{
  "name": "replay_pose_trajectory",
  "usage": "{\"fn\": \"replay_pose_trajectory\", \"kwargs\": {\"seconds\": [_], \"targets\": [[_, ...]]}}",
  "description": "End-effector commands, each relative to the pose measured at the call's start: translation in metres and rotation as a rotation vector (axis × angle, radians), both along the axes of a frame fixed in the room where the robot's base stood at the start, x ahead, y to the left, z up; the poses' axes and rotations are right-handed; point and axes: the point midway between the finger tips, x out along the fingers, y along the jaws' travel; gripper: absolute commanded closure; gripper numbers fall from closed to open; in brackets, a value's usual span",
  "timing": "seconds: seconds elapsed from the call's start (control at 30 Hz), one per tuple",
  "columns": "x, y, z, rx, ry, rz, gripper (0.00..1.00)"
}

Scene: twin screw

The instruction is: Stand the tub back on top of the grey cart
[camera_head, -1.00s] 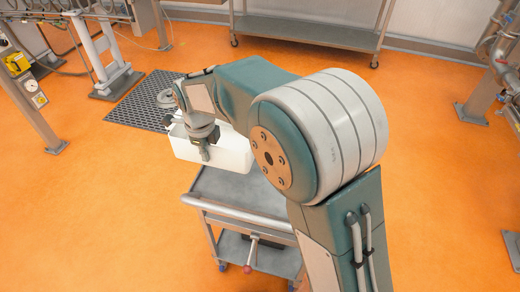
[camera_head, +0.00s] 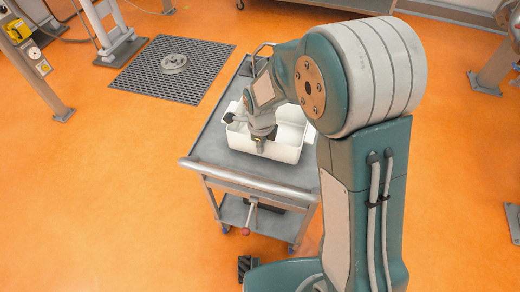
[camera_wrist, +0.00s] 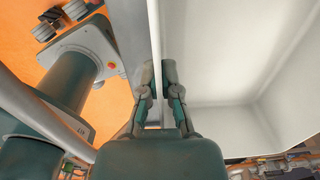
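The white open tub (camera_head: 286,151) is upright at the top of the grey cart (camera_head: 213,146) and appears to rest on its top shelf. It overlaps the shelf's middle and right part; any small gap under it cannot be told. My gripper (camera_head: 260,148) is at the tub's near wall, pointing down. In the wrist view the fingers of my gripper (camera_wrist: 157,80) close on the tub's thin wall, one on each side. The tub's inside (camera_wrist: 212,55) fills the right of that view and its visible part looks empty.
The cart has a push handle (camera_head: 240,188) at its near end and a lower shelf (camera_head: 237,212). A dark floor grating (camera_head: 190,84) with a round drain cover (camera_head: 174,63) lies behind left. Orange floor (camera_head: 100,190) is clear on the left. A metal bench stands at the back.

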Motion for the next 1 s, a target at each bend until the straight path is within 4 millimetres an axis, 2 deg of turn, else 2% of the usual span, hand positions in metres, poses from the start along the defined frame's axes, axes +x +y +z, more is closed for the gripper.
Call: {"fn": "replay_pose_trajectory", "kwargs": {"seconds": [0.03, 0.13, 0.37, 0.47, 0.5, 0.87, 1.0], "targets": [[0.0, 0.002, -0.01, -0.002, 0.004, 0.003, 1.0], [0.0, 0.004, -0.019, -0.002, 0.001, 0.003, 1.0], [0.0, 0.003, -0.021, 0.0, -0.001, 0.003, 1.0], [0.0, 0.001, -0.021, 0.001, 0.0, 0.003, 0.61], [0.0, 0.001, -0.021, 0.002, -0.001, 0.003, 0.57], [0.0, 0.003, -0.019, 0.0, -0.001, 0.003, 0.57], [0.0, 0.003, -0.004, 0.0, -0.004, 0.003, 0.57]]}}
